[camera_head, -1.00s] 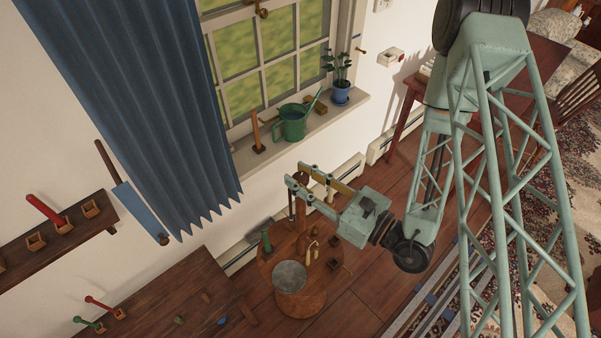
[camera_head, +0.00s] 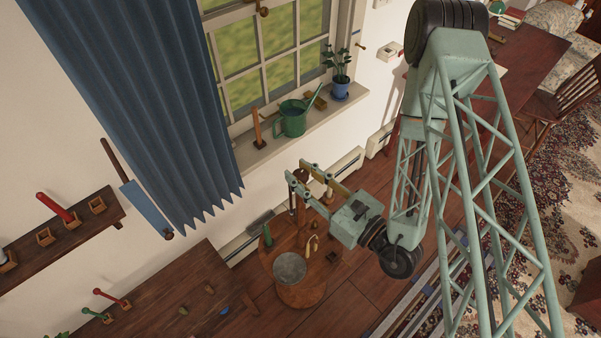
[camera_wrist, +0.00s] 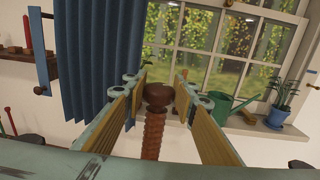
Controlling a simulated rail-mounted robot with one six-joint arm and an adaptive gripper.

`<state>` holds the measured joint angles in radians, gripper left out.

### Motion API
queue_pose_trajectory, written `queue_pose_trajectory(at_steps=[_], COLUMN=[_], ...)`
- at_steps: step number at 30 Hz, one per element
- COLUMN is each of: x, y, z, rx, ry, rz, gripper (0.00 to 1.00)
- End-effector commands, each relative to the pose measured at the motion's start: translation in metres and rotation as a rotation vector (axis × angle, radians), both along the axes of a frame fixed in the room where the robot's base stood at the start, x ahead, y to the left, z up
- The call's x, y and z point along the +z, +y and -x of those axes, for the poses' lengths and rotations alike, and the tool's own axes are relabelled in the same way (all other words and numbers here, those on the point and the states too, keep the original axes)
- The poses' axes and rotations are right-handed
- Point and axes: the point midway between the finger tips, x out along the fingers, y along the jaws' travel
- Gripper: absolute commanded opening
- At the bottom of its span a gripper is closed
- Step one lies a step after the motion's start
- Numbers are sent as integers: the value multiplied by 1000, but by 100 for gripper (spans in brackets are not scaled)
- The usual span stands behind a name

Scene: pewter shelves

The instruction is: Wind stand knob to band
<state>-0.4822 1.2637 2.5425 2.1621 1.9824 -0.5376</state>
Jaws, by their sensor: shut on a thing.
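The stand is a round wooden table (camera_head: 268,255) with a dark wooden post on it. In the wrist view, the post is a reddish-brown threaded screw (camera_wrist: 152,135) with a rounded knob (camera_wrist: 157,92) on top. My gripper (camera_head: 300,173) comes in from the right in the head view, with its two long fingers on either side of the knob. In the wrist view, its wood-faced fingers (camera_wrist: 158,88) are shut on the knob near their tips. The screw stands upright between them. I cannot make out a band on the screw.
A wooden bench (camera_head: 180,290) is at lower left. A windowsill (camera_head: 270,150) with a green watering can (camera_head: 293,120) and potted plant (camera_head: 340,80) lies behind. A blue curtain (camera_head: 150,100) hangs left.

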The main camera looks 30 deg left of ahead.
Motion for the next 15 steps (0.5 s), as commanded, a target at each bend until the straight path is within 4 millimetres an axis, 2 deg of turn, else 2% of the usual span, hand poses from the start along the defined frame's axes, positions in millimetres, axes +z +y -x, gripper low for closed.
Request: queue_pose_trajectory(at_steps=[2, 3, 7, 15], x=[1, 1, 1, 0], y=[0, 0, 0, 0], z=[0, 0, 0, 0], rx=[0, 0, 0, 0], ry=[-1, -1, 0, 0], rz=[-2, -2, -2, -1], gripper=[15, 28, 40, 40])
